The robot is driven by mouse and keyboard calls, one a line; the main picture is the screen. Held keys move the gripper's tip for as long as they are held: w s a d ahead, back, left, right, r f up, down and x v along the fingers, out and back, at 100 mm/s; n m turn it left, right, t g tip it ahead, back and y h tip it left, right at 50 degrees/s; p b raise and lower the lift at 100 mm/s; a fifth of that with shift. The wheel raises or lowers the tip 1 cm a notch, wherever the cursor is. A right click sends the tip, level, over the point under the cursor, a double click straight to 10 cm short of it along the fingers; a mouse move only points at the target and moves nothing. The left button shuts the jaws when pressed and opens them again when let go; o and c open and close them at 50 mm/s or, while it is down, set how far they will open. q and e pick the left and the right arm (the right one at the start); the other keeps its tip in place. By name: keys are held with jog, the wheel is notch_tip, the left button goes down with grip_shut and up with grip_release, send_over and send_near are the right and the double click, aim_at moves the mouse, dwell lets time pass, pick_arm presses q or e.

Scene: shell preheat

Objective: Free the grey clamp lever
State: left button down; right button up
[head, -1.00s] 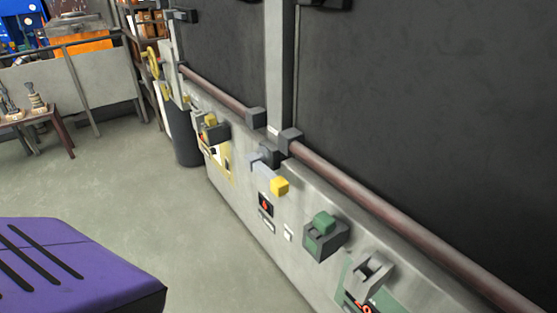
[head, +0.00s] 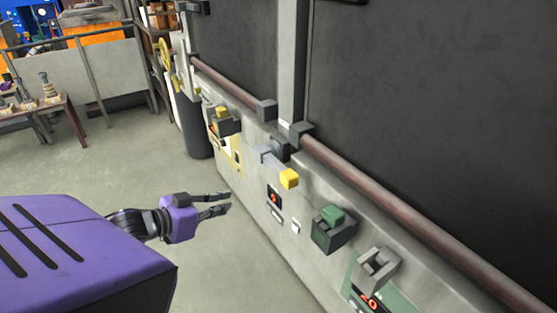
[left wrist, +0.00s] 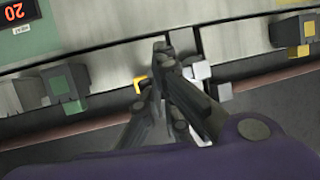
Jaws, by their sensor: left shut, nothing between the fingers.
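In the left wrist view, a light grey part beside my fingers (left wrist: 197,71) appears to be the lever, and a bit of yellow (left wrist: 139,84) shows behind the fingers. My left gripper (head: 227,203) is shut and empty. In the head view it is left of the lever, over the floor, apart from the panel. It also shows in the left wrist view (left wrist: 165,62), hiding part of the lever. My right gripper is out of view.
A green block in a dark bracket (head: 333,230) and a grey bracket (head: 378,265) are nearer on the panel. A yellow block in a bracket (head: 222,119) is farther along. A reddish rail (head: 390,210) runs above. The floor (head: 130,180) left of the panel is clear.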

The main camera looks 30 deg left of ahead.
aim_at(275, 165)
pick_arm(q)
jog(key=w+d+r+m+h, duration=0.1)
jog(key=w+r, duration=0.3)
jog(key=r, duration=0.3)
jog(key=w+d+r+h, duration=0.2)
jog(key=w+r, duration=0.1)
jog(key=r, duration=0.4)
jog(key=shift+w+d+r+m, duration=0.2)
jog(key=shift+w+d+m, duration=0.05)
jog(key=shift+w+m, duration=0.15)
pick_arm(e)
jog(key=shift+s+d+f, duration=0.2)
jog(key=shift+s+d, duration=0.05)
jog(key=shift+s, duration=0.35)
